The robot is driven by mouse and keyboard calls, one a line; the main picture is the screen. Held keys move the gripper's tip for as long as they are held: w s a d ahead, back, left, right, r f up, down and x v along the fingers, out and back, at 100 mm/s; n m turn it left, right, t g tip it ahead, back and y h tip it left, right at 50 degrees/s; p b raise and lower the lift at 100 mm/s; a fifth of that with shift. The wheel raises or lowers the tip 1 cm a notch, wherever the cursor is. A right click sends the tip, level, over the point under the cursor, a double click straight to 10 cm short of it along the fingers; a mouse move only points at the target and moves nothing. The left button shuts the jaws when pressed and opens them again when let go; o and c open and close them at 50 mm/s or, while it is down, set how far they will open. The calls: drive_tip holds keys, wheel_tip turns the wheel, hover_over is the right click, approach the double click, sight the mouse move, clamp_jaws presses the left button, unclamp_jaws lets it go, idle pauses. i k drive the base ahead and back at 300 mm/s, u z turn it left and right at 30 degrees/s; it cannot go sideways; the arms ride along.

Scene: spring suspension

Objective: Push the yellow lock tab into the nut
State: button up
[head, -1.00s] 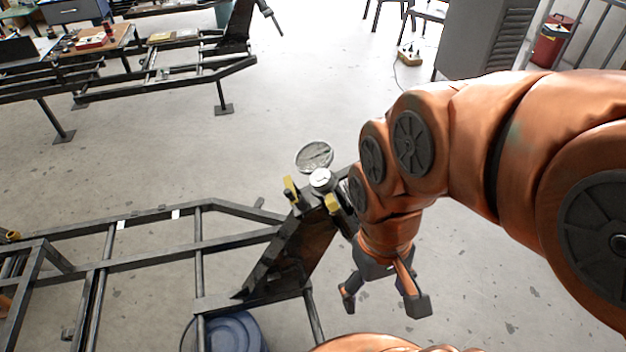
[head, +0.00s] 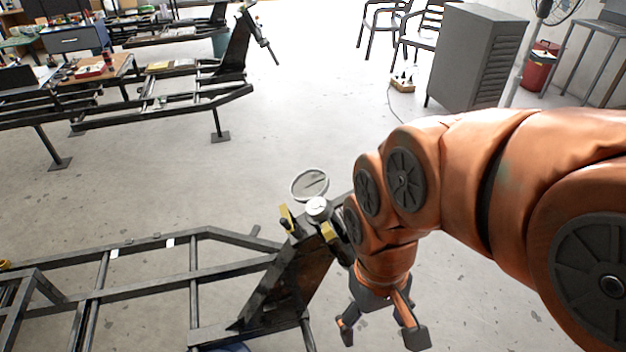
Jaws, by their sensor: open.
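Two small yellow tabs show at the top of the dark slanted frame post: a left yellow tab (head: 287,217) and a right yellow tab (head: 328,231). I cannot tell which is the lock tab. A round silver nut-like part (head: 317,207) sits between them, with a larger grey disc (head: 310,184) just behind it. My gripper (head: 382,338) is open and empty, pointing down to the right of the post, below and apart from the tabs. My arm's wrist partly covers the post's right side.
The black tubular frame (head: 150,245) with its slanted post (head: 290,270) fills the lower left. A similar frame (head: 170,105) stands farther back. A grey cabinet (head: 475,55) and chairs (head: 385,25) stand at the back right. The floor between is clear.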

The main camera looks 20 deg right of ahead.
sight(327, 232)
drive_tip(key=z, duration=1.65)
drive_tip(key=k, duration=0.85)
drive_tip(key=u, duration=1.7)
